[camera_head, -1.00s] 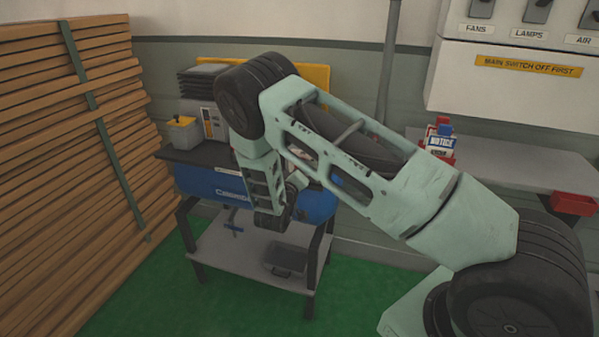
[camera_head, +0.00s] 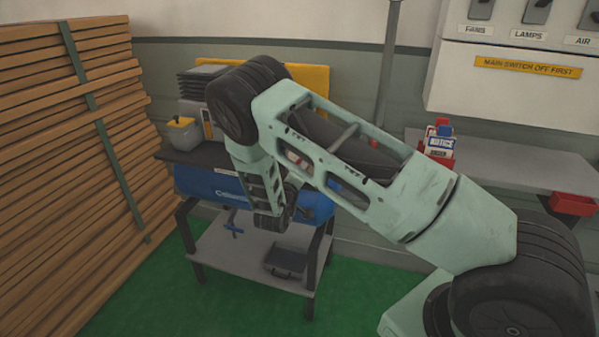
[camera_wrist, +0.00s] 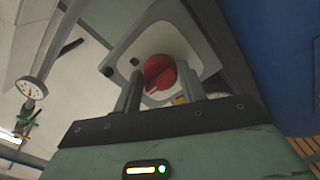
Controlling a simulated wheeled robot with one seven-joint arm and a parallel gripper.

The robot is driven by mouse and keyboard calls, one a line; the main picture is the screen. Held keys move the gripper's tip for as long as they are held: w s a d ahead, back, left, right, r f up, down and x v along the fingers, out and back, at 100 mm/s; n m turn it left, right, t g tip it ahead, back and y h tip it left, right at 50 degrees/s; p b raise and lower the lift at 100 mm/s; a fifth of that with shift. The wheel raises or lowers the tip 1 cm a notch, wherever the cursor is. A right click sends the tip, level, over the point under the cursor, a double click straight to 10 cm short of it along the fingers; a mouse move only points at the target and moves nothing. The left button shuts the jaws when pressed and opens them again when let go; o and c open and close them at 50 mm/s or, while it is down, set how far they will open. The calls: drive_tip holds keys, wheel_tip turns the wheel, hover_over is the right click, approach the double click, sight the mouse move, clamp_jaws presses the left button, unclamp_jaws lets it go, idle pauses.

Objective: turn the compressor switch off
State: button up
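The compressor is a blue tank (camera_head: 207,188) with printed lettering, on a stand in the head view. My arm covers its right part and hides my gripper there. In the wrist view, a round red switch knob (camera_wrist: 160,73) sits on a pale plate (camera_wrist: 199,46). My gripper (camera_wrist: 158,76) is open, with one dark finger to each side of the knob. The knob shows between and beyond the fingers. I cannot tell whether either finger touches it.
A gauge (camera_wrist: 31,88) is at the wrist view's left. In the head view, stacked planks (camera_head: 70,150) stand left, and a grey shelf (camera_head: 500,165) with a red bin (camera_head: 572,204) is right. A switch panel (camera_head: 515,95) hangs above. Green floor (camera_head: 180,300) is open in front.

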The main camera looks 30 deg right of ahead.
drive_tip(key=shift+o, duration=1.4)
drive_tip(key=b+v, duration=0.3)
drive_tip(key=v, duration=1.4)
drive_tip(key=shift+a, duration=0.2)
drive_tip(key=shift+s, duration=0.15)
